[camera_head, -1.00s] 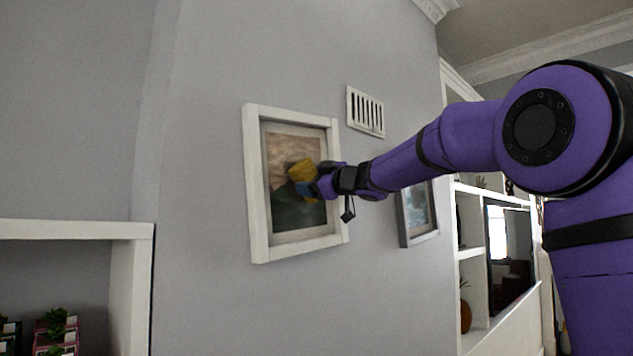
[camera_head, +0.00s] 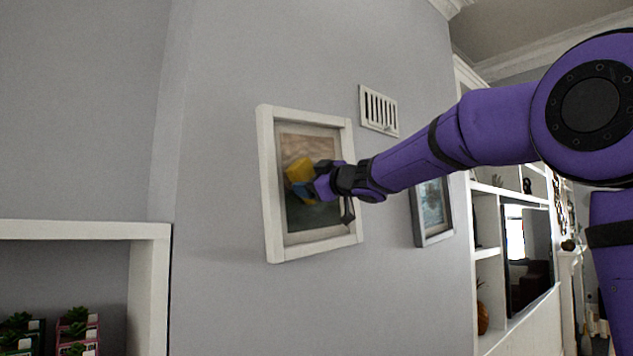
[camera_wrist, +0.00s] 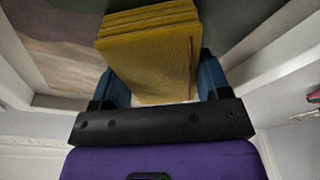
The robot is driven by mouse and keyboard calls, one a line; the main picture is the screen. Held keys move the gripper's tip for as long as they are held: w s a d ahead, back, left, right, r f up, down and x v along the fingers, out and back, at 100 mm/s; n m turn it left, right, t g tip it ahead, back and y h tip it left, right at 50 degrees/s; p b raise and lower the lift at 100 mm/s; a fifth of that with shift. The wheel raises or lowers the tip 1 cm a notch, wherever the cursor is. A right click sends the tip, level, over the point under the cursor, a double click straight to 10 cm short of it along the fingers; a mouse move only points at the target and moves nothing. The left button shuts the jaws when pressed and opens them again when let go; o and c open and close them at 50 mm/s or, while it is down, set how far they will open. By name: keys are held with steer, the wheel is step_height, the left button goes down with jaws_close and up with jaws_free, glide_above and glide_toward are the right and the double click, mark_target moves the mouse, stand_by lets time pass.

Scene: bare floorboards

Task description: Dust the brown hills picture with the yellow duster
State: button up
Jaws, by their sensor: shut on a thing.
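The brown hills picture (camera_head: 310,216) hangs on the grey wall in a white frame, with brown tones above and dark green below. My gripper (camera_head: 306,188) is in front of its middle, shut on the yellow duster (camera_head: 299,169). In the wrist view the duster (camera_wrist: 150,60) is a layered yellow block between the blue fingers of my gripper (camera_wrist: 160,85), with the picture (camera_wrist: 62,45) and its white frame behind it. The duster overlaps the picture surface; I cannot tell whether it touches. The duster and gripper hide part of the picture.
A white vent (camera_head: 379,110) is on the wall above right of the picture. A second, grey-framed picture (camera_head: 432,210) hangs to the right, partly behind my arm. A white shelf (camera_head: 85,231) with potted plants (camera_head: 77,325) stands at lower left. White shelving with a dark screen (camera_head: 527,258) is at right.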

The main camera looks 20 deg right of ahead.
steer(key=shift+s+a, duration=0.1)
steer(key=shift+a, duration=0.3)
steer(key=shift+r, duration=0.8)
steer(key=w+d+r, duration=0.1)
steer(key=w+d, duration=0.2)
steer(key=d, duration=0.5)
steer(key=shift+w+d, duration=0.2)
steer(key=shift+d, duration=0.05)
steer(key=shift+s, duration=0.1)
steer(key=shift+a+r+v, duration=0.1)
steer(key=shift+r+v, duration=0.1)
steer(key=shift+v, duration=1.25)
steer(key=shift+a+r+v, duration=0.1)
steer(key=shift+r+v, duration=0.1)
steer(key=shift+v, duration=1.25)
steer(key=shift+s, duration=0.25)
steer(key=v, duration=0.2)
steer(key=shift+s+d+r, duration=0.1)
steer(key=shift+s, duration=0.3)
